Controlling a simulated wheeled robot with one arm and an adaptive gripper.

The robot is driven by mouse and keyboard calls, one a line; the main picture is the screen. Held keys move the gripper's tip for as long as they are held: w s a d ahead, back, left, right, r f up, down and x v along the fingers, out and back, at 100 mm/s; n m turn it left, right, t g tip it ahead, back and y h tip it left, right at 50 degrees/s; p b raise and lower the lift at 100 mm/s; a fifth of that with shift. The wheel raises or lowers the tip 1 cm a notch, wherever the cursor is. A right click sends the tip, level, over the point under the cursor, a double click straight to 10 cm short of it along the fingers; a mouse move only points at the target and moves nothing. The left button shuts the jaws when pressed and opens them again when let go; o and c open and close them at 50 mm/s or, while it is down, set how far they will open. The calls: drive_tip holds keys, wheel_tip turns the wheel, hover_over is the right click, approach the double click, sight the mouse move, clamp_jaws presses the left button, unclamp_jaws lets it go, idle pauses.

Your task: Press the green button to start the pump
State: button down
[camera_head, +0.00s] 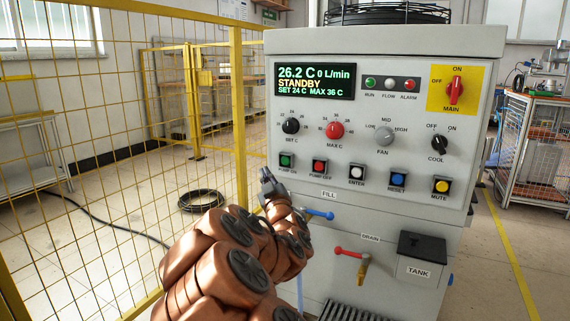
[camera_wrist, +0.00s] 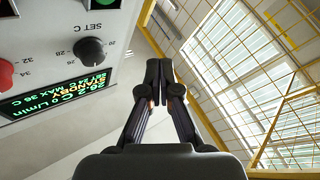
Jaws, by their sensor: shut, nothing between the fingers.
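The green PUMP ON button (camera_head: 286,161) is at the left end of the button row on the grey control panel (camera_head: 360,125). The display (camera_head: 314,82) reads 26.2 C, 0 L/min, STANDBY. My gripper (camera_head: 267,177) is shut and empty. In the head view its tips appear just below and left of the green button; I see no clear contact. In the wrist view the shut fingers (camera_wrist: 159,72) point past the panel's edge, with the black SET C knob (camera_wrist: 90,50) to their left.
A red PUMP OFF button (camera_head: 320,167) sits right of the green one, with several other buttons further right. The black SET C knob (camera_head: 291,126) is above. A blue FILL valve handle (camera_head: 320,214) is close to my wrist. A yellow mesh fence (camera_head: 120,130) stands left.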

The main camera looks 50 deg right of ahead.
sight(286, 160)
drive_tip(key=shift+w+d+p, duration=0.4)
drive_tip(key=shift+d+p, duration=0.3)
drive_tip(key=shift+d, duration=0.7)
drive_tip(key=shift+w+d+p, duration=0.45)
drive_tip(key=shift+d+p, duration=0.2)
drive_tip(key=shift+d, duration=0.8)
drive_tip(key=shift+w+d+p, duration=0.4)
drive_tip(key=shift+d+p, duration=0.3)
drive_tip(key=shift+d, duration=0.7)
drive_tip(key=shift+w+d, duration=0.1)
drive_tip(key=shift+d, duration=0.05)
drive_tip(key=shift+d+p, duration=0.25)
drive_tip(key=shift+p, duration=0.2)
drive_tip(key=shift+w+d+p, duration=0.2)
drive_tip(key=shift+d+p, duration=0.1)
drive_tip(key=shift+d, duration=0.15)
drive_tip(key=shift+a, duration=0.1)
drive_tip(key=shift+s+a+f, duration=0.1)
drive_tip(key=shift+s+a, duration=0.15)
drive_tip(key=shift+a, duration=0.5)
